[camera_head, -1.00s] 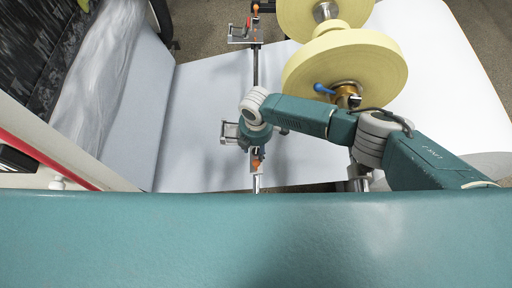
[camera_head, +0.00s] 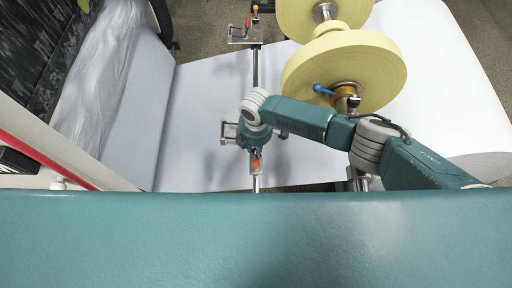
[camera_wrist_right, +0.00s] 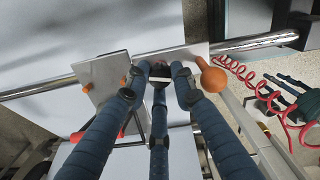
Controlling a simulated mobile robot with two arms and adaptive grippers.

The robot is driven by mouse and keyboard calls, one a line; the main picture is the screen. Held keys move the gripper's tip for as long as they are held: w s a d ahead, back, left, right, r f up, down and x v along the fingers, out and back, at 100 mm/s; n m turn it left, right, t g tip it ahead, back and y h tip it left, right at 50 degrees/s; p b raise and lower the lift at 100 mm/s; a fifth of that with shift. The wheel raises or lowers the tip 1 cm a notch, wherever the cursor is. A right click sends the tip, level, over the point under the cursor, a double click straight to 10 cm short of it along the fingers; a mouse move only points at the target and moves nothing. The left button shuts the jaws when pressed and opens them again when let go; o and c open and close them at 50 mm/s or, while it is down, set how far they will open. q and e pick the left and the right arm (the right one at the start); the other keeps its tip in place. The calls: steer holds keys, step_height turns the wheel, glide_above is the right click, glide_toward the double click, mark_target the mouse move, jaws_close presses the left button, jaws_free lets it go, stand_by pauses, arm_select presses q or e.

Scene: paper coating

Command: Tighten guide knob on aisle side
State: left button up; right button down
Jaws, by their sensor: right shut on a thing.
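My right gripper (camera_wrist_right: 160,82) has its blue-grey fingers closed together at the web guide on the steel bar (camera_wrist_right: 255,42). It is shut on the guide knob; the fingertips hide most of the knob, and only a small dark part shows between them. In the head view my right gripper (camera_head: 254,137) is over the near guide, partly hidden by my wrist. The guide's metal plate (camera_wrist_right: 101,80) stands left of the fingers. An orange ball handle (camera_wrist_right: 213,79) is just right of them, and an orange part (camera_head: 256,165) shows in the head view. My left gripper is out of view.
A second guide (camera_head: 244,33) sits at the bar's far end. White paper web (camera_head: 202,105) spreads beneath. A red coiled hose (camera_wrist_right: 262,92) lies right.

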steer(key=m+p, duration=0.1)
steer(key=m, duration=0.3)
steer(key=shift+a+r+m, duration=0.1)
steer(key=shift+m, duration=0.2)
steer(key=m+p, duration=0.1)
steer(key=m, duration=0.2)
steer(key=shift+m+p, duration=0.3)
steer(key=m+p, duration=0.1)
steer(key=m, duration=0.3)
steer(key=shift+m+p, duration=0.55)
steer(key=shift+m, duration=1.15)
steer(key=shift+w, duration=0.1)
steer(key=c, duration=1.5)
jaws_free()
steer(key=shift+o, duration=0.2)
step_height(320, 180, up, 12)
